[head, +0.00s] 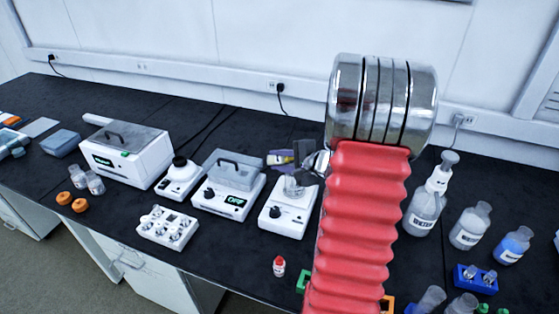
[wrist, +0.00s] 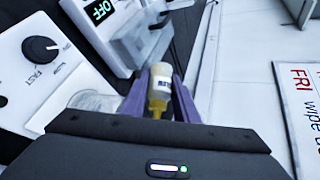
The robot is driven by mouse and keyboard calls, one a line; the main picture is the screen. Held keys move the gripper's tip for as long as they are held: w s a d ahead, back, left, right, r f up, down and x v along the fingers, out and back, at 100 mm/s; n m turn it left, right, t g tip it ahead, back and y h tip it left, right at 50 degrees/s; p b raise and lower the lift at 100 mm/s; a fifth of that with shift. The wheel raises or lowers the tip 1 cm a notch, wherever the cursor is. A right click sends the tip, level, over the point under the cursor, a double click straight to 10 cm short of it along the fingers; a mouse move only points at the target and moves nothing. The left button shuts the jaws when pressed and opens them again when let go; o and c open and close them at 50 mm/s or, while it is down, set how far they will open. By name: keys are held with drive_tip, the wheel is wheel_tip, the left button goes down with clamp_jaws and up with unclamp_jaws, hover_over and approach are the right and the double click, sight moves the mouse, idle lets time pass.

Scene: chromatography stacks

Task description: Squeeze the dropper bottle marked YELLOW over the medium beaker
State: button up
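My gripper (wrist: 160,88) has purple fingers, one on each side of the dropper bottle (wrist: 160,80), and is shut on it. The bottle has a white label, only partly legible, and a yellow tip that points toward the gripper body in the wrist view. In the head view my gripper (head: 284,158) holds the bottle tilted above the right-hand white stirrer. A clear glass beaker (head: 293,188) stands on that stirrer, partly hidden by the gripper. Its rim also shows in the wrist view (wrist: 92,101), left of the bottle. I cannot tell whether the tip is directly over it.
The stirrer (head: 287,216) stands beside a white device reading OFF (head: 227,202). A small red-capped bottle (head: 279,266) stands at the front. My red arm hides part of the bench.

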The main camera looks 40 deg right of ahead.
drive_tip(key=shift+f+m+t+y, duration=0.3)
drive_tip(key=shift+f+m+t, duration=0.1)
drive_tip(key=shift+f+t, duration=0.4)
drive_tip(key=shift+r+m+t+y, duration=0.1)
drive_tip(key=shift+m+t+y, duration=0.25)
drive_tip(key=shift+t, duration=0.35)
drive_tip(key=shift+s+d+r+m+t, duration=0.2)
drive_tip(key=shift+r+m+t, duration=0.25)
drive_tip(key=shift+t, duration=0.15)
drive_tip(key=shift+o, duration=0.3)
clamp_jaws()
drive_tip(key=shift+c, duration=0.3)
unclamp_jaws()
idle(0.4)
